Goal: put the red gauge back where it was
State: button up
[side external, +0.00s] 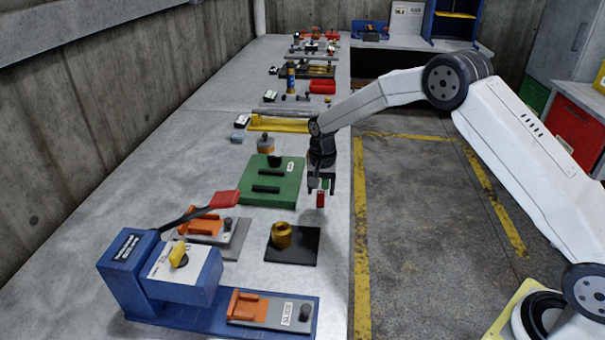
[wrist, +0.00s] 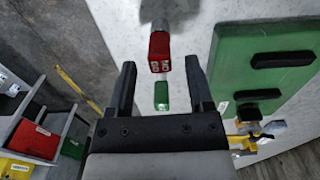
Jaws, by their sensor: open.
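The red gauge (side external: 320,200) shows as a small red block just under my gripper (side external: 320,186), near the bench's right edge in the side view. In the wrist view the red gauge (wrist: 160,50) has pale markings on its near face and a dark grey part beyond it. My gripper (wrist: 160,64) is open, with one finger on each side of the line to the red block and visible gaps to it. A small green block (wrist: 161,96) shows between the fingers, nearer than the red one. I cannot tell whether the two blocks are joined. The gauge's former place is not identifiable.
A green board (side external: 268,181) with dark bars lies left of my gripper. A black plate with a brass cylinder (side external: 282,235) and a blue press with a red-handled lever (side external: 225,199) stand nearer. Several tools line the bench behind. The floor lies right of the bench edge.

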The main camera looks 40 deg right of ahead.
aim_at(321, 193)
notch_tip(321, 193, up, 10)
jog(key=shift+f, duration=0.15)
dwell(0.3)
dwell(0.5)
jog(key=s+n+t, duration=0.1)
jog(key=s+n, duration=0.3)
jog(key=s, duration=1)
jog(key=s+a+f+n+t, duration=0.1)
jog(key=s+n, duration=0.4)
jog(key=s, duration=0.8)
jog(key=shift+s+a+f+t, duration=0.3)
jog(key=shift+s, duration=0.1)
